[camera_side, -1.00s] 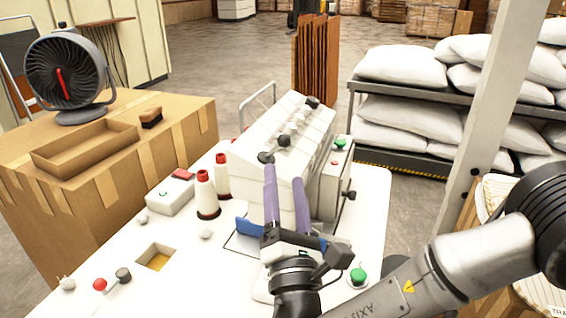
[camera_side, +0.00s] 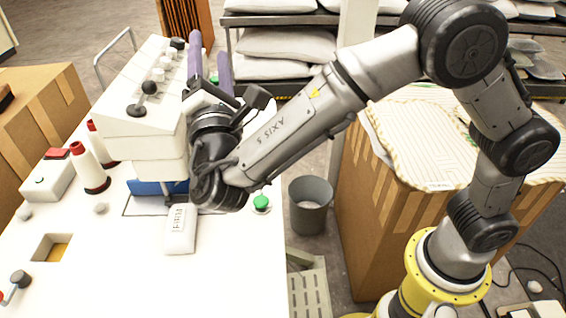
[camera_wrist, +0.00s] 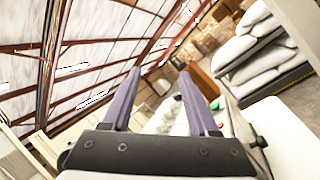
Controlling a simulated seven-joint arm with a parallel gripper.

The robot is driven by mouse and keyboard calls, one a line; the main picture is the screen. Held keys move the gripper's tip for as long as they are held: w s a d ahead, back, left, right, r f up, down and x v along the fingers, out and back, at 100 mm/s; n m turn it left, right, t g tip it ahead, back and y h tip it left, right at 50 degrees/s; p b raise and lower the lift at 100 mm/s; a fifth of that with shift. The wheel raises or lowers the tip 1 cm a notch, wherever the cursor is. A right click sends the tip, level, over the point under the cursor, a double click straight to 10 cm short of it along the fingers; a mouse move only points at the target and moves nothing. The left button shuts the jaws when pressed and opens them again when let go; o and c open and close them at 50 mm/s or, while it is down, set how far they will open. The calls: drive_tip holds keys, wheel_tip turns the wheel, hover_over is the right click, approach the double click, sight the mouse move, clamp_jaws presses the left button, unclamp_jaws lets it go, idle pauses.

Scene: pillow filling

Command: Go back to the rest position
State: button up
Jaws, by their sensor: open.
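My gripper (camera_side: 210,62) has two long purple fingers. They stand apart, pointing up in the side view, beside the right end of the white sewing machine (camera_side: 140,128). In the wrist view my gripper (camera_wrist: 167,88) shows its fingers spread with nothing between them. The fingers point toward the ceiling and far wall, away from the table. A white block with dark lettering (camera_side: 180,229) lies on the white table (camera_side: 225,285) below my wrist.
Two red-capped thread cones (camera_side: 92,172) stand left of the machine. A green button (camera_side: 261,203) is near the table's right edge. A grey bin (camera_side: 310,205) and a cardboard box with striped fabric (camera_side: 400,190) stand right. Shelves of white pillows (camera_side: 285,45) are behind.

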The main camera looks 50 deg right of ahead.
drive_tip(key=s+d+r+m+g+h, duration=0.1)
drive_tip(key=s+d+m+g, duration=0.25)
drive_tip(key=d, duration=0.55)
drive_tip(key=s+d+r+m+g, duration=0.1)
drive_tip(key=s+d+m+g, duration=0.3)
drive_tip(key=d, duration=0.5)
drive_tip(key=s+d+m+g+h, duration=0.15)
drive_tip(key=s+d+g, duration=0.3)
drive_tip(key=d, duration=0.45)
drive_tip(key=s+d+f+m+g+y, duration=0.25)
drive_tip(key=s+f+y, duration=0.2)
drive_tip(key=s, duration=0.25)
drive_tip(key=s+d+f+m+g+y, duration=0.1)
drive_tip(key=s+f+m+y, duration=0.35)
drive_tip(key=s, duration=0.35)
drive_tip(key=a+f+m+t+y, duration=0.2)
drive_tip(key=a+f+y, duration=0.4)
drive_tip(key=a, duration=0.6)
drive_tip(key=shift+s+a+f+t+y, duration=0.15)
drive_tip(key=shift+s+f+t+y, duration=0.2)
drive_tip(key=shift+t, duration=0.3)
